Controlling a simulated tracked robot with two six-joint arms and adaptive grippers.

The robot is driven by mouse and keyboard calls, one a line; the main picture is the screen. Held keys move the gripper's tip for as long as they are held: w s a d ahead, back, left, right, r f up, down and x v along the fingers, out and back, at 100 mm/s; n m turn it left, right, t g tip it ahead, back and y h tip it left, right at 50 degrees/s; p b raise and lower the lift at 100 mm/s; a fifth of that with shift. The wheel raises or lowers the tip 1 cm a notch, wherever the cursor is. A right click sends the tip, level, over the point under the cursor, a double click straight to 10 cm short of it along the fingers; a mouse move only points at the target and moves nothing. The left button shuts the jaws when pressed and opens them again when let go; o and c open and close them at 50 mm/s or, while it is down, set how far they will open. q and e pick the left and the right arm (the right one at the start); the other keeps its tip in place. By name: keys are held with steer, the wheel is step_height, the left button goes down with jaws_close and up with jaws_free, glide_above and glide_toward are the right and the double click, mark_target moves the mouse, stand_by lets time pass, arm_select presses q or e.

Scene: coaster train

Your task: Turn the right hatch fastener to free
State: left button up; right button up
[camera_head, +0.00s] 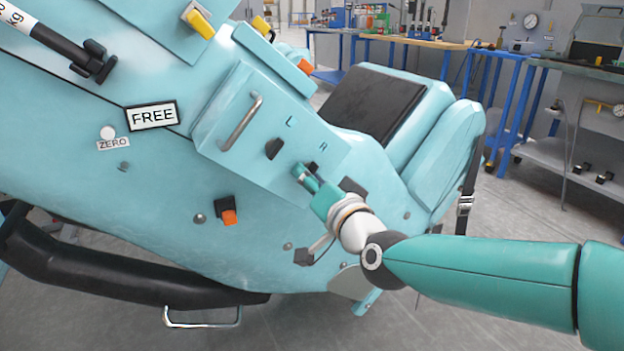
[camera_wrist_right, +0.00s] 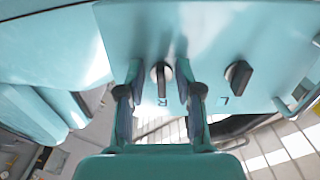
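The hatch (camera_head: 235,150) is a pale teal panel marked L and R, tilted in the head view. The right fastener (camera_wrist_right: 161,80) is a small dark knob above the letter R in the wrist view, standing nearly upright in that picture. In the head view it (camera_head: 313,167) is mostly hidden by my right gripper (camera_head: 303,175). My right gripper (camera_wrist_right: 159,75) is open, its two fingers on either side of the right fastener with visible gaps. The left fastener (camera_wrist_right: 238,77), a black knob, is tilted; it also shows in the head view (camera_head: 273,149). My left gripper is not in view.
A metal handle (camera_head: 241,122) stands on the hatch beside the left fastener. A FREE sign (camera_head: 152,116) and a ZERO tag (camera_head: 114,144) sit on the car body at left. A black seat pad (camera_head: 372,108) lies behind the hatch. Workbenches stand at the back.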

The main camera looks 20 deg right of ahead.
steer(key=shift+s+r, duration=0.1)
steer(key=s, duration=1.2)
steer(key=shift+d, duration=0.25)
steer(key=shift+w, duration=0.1)
